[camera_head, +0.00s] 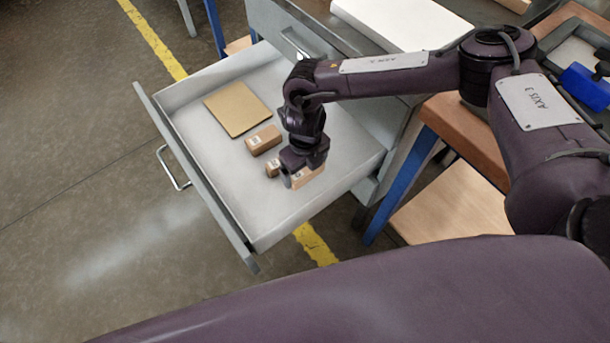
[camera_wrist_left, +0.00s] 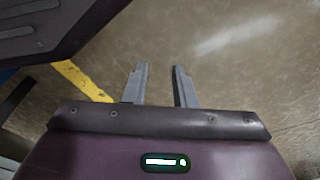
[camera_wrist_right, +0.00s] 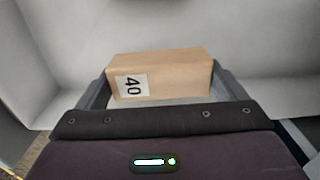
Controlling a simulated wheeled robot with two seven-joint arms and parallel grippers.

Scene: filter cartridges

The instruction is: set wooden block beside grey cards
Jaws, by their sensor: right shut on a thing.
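My right gripper (camera_head: 298,182) is inside the open drawer, pointing down, at the drawer's near right part. It is shut on a brown box (camera_head: 310,175). In the right wrist view the box (camera_wrist_right: 165,75) sits between the two fingers (camera_wrist_right: 160,95) and shows a white label reading 40. Whether it touches the drawer floor is unclear. No grey cards or plainly wooden block are recognisable. My left gripper (camera_wrist_left: 160,88) shows in its wrist view, fingers apart and empty over the bare floor.
The grey drawer (camera_head: 205,170) holds a flat tan panel (camera_head: 238,108), a brown box (camera_head: 263,140) and a small brown box (camera_head: 272,168) just left of my right gripper. Its walls surround them. Its front left part is clear. A wooden-topped table (camera_head: 460,130) stands right.

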